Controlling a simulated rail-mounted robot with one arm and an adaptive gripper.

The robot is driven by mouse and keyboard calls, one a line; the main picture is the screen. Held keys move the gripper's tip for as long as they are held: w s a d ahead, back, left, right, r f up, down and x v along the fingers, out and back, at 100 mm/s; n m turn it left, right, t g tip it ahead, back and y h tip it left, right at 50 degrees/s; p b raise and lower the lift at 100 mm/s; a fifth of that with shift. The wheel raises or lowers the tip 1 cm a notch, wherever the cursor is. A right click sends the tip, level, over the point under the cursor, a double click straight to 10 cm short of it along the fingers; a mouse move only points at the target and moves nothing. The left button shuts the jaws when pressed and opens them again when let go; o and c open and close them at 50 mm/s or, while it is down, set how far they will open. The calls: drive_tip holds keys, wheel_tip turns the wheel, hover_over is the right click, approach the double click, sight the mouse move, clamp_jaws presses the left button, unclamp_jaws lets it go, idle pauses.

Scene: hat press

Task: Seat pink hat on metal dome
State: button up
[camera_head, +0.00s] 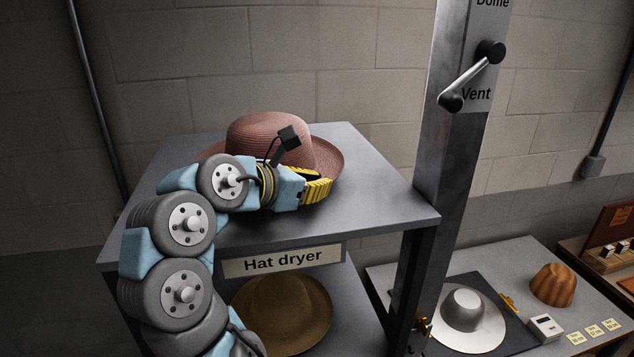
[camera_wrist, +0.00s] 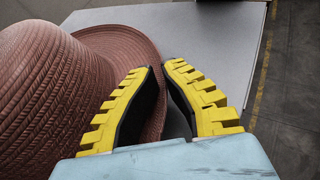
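The pink hat (camera_head: 268,135) sits crown up on the top surface of the grey stand marked "Hat dryer". In the wrist view the hat (camera_wrist: 50,90) fills the left side, its woven crown close to my gripper. My gripper (camera_head: 318,190) is at the hat's near right brim. Its yellow fingers (camera_wrist: 162,70) are drawn close together, with brim showing between them; they appear shut on it. The contact itself is partly hidden.
The dryer's top (camera_head: 385,200) is clear to the right of the hat. A tan hat (camera_head: 285,310) lies on its lower shelf. A metal post (camera_head: 450,150) with a lever (camera_head: 470,82) rises between dryer and table. An orange mould (camera_head: 553,285) and a small white device (camera_head: 545,327) stand beside the dome.

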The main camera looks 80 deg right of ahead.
drive_tip(key=o, duration=0.5)
drive_tip(key=shift+v, duration=6.05)
